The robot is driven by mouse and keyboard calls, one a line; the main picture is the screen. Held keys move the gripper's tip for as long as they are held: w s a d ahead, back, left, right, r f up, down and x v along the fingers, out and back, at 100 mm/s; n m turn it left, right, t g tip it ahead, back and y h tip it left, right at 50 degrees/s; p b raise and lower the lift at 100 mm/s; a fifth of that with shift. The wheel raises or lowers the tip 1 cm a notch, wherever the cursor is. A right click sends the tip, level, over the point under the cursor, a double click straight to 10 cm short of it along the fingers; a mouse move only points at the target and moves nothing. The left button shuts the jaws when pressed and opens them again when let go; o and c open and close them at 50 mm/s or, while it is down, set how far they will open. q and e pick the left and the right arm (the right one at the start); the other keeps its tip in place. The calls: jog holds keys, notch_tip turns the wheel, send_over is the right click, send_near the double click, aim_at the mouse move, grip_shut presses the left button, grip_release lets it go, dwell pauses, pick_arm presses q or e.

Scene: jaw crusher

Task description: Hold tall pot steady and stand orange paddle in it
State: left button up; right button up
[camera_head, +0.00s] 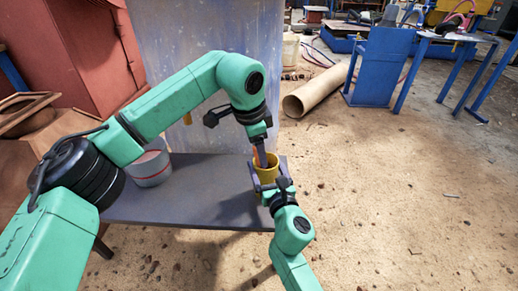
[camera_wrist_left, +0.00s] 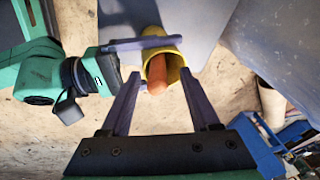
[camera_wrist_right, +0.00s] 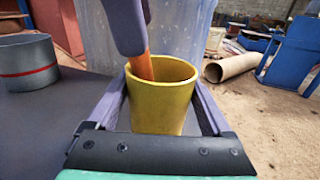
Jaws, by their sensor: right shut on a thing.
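The tall pot is yellow (camera_head: 267,176) and stands near the right end of the grey table (camera_head: 205,205). My right gripper (camera_head: 279,187) is shut on it, with a finger on each side in the right wrist view (camera_wrist_right: 160,100). The orange paddle (camera_wrist_right: 143,67) is inside the pot, leaning against its mouth; its lower end is hidden by the pot wall. In the left wrist view the paddle's rounded end (camera_wrist_left: 157,85) shows between the fingers of my left gripper (camera_wrist_left: 160,90). These fingers are wide apart, with gaps on both sides of the paddle, above the pot.
A grey tub with a red band (camera_head: 151,168) stands on the table to the left. A translucent sheet (camera_head: 205,60) rises behind the table. A tan pipe (camera_head: 315,92) and a blue chair (camera_head: 380,65) are farther back on the sandy ground.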

pick_arm(q)
jog(key=shift+r, duration=0.1)
jog(key=v, duration=1.1)
jog(key=shift+r, duration=0.4)
pick_arm(e)
jog(key=o, duration=1.2)
